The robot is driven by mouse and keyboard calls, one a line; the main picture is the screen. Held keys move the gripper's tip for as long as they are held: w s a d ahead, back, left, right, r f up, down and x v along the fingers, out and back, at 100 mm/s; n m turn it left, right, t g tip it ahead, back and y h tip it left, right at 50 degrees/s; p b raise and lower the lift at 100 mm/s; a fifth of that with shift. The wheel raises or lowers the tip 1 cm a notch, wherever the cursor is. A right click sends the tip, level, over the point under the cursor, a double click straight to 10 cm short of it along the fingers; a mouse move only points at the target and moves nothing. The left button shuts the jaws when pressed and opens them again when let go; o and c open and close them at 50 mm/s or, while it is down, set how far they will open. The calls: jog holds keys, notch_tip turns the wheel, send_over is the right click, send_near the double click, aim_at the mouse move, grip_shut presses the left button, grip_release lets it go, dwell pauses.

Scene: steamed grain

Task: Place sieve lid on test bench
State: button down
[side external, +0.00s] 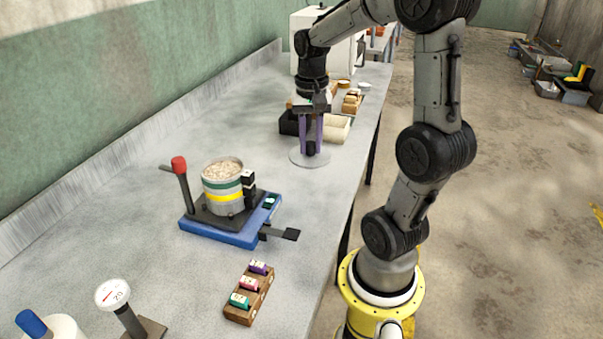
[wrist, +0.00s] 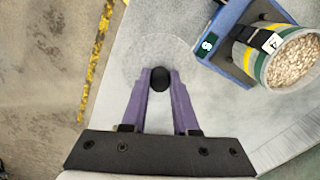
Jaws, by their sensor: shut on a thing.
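The sieve lid (side external: 299,158) is a clear, see-through disc with a black knob. In the side view it lies flat at the bench surface near the right edge; I cannot tell whether it touches. My gripper (side external: 311,148) points down over it with purple fingers shut on the knob. In the wrist view the fingers (wrist: 160,80) close around the black knob, with the pale lid (wrist: 145,52) spread beyond them. The test bench (side external: 150,250) is a long grey top. A sieve cup of grain (side external: 223,190) with green and yellow bands stands uncovered on a blue device.
The blue device (side external: 230,238) has a red-knobbed lever (side external: 179,165) and a black side handle (side external: 285,234). A dark box (side external: 289,124) and a cream tray (side external: 337,130) stand just behind my gripper. A wooden rack (side external: 240,305) is at the front. Bare bench lies between the lid and the device.

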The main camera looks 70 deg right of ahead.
aim_at(323, 151)
jog(key=shift+s+d+f+m, duration=0.3)
jog(key=shift+s+d, duration=0.1)
jog(key=shift+s, duration=0.2)
jog(key=shift+s+d+f+m, duration=0.2)
jog(key=shift+s+d+m, duration=0.15)
jog(key=shift+s, duration=0.25)
jog(key=shift+s+d, duration=0.15)
jog(key=shift+d, duration=0.1)
jog(key=shift+d+f, duration=0.2)
jog(key=shift+d, duration=0.15)
jog(key=w+d+f, duration=0.8)
jog(key=shift+w+d, duration=0.1)
jog(key=shift+d, duration=0.3)
jog(key=shift+w+d+f, duration=0.35)
jog(key=shift+d+f, duration=0.05)
jog(key=shift+f, duration=0.25)
jog(key=shift+w+d+f, duration=0.1)
jog(key=shift+f, duration=1.55)
jog(key=shift+f, duration=0.15)
